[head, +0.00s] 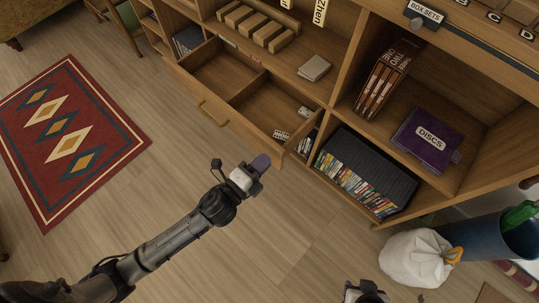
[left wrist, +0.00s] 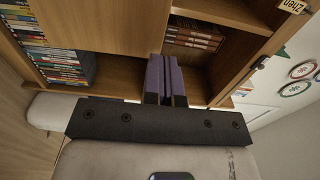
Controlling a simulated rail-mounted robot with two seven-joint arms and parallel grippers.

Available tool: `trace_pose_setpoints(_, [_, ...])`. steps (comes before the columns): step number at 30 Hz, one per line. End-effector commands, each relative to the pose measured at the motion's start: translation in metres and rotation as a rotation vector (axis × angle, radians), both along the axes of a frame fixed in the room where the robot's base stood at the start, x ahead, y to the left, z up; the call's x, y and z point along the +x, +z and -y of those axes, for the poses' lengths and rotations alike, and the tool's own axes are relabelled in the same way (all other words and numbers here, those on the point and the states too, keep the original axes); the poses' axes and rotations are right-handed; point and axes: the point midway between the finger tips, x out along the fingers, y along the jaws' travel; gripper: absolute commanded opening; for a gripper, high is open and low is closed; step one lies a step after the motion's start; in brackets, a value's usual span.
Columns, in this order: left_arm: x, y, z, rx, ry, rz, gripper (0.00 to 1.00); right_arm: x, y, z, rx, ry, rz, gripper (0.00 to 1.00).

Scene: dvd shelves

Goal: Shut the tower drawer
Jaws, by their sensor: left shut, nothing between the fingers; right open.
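The wooden tower drawer (head: 232,112) stands pulled out from the shelf unit in the head view, with a brass handle (head: 213,115) on its front. A divider splits its inside, and small pale items lie at its right end. My left gripper (head: 260,164) is shut and empty, outside the drawer and a little in front of the right part of its front panel. Its purple fingers (left wrist: 164,80) are together in the left wrist view, where a plain wooden panel fills the upper middle. My right gripper (head: 366,292) is only partly visible at the bottom edge.
A white sack (head: 417,258) and a blue bin (head: 490,240) stand at lower right. A red rug (head: 65,140) lies left; the floor between is clear.

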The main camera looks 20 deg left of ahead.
Motion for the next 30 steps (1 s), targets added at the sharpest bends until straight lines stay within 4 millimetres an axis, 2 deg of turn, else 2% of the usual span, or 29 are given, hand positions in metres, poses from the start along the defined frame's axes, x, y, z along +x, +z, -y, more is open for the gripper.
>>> trace_pose_setpoints(3, [0.012, -0.002, 0.004, 0.001, 0.001, 0.001, 0.0, 0.0, -0.006, 0.0, 0.001, -0.001, 0.0, 0.43])
trace_pose_setpoints(9, [0.023, -0.001, 0.009, 0.0, 0.001, 0.0, 0.0, 0.0, -0.01, -0.002, 0.005, -0.004, 0.0, 0.43])
trace_pose_setpoints(26, [0.027, 0.0, 0.01, -0.001, 0.003, -0.001, 0.0, 0.0, -0.01, -0.003, 0.009, -0.005, 0.0, 0.43])
trace_pose_setpoints(30, [0.035, 0.001, 0.003, -0.001, 0.026, -0.001, 0.0, 0.001, -0.005, -0.002, 0.007, -0.004, 0.001, 0.43])
